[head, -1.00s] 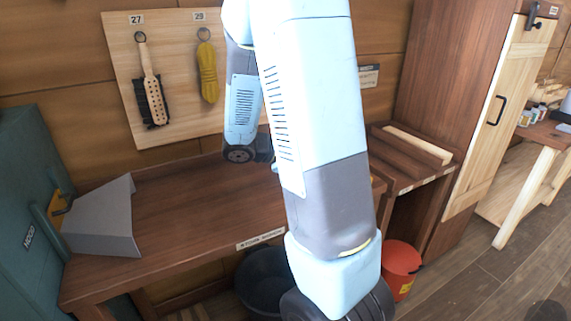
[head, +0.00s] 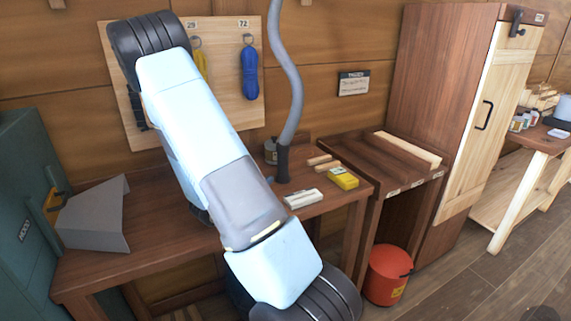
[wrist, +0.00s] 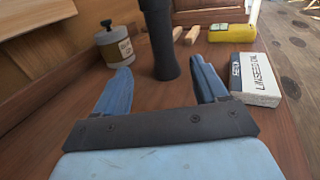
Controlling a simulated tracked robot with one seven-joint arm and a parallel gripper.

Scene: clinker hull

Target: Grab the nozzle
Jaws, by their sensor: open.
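The nozzle (head: 282,163) is a dark, upright piece at the lower end of a grey hose (head: 290,80), standing at the right part of the workbench. In the wrist view the black nozzle (wrist: 160,45) stands just beyond my gripper (wrist: 160,78), roughly between its two blue fingers. The fingers are apart and nothing is between their tips that I can see touching.
A linseed oil box (wrist: 255,80) lies close to the right finger. A grey tin (wrist: 114,46) stands left of the nozzle. A yellow box (head: 343,178) and wooden blocks (head: 322,162) lie to the right. A red bucket (head: 388,275) is on the floor.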

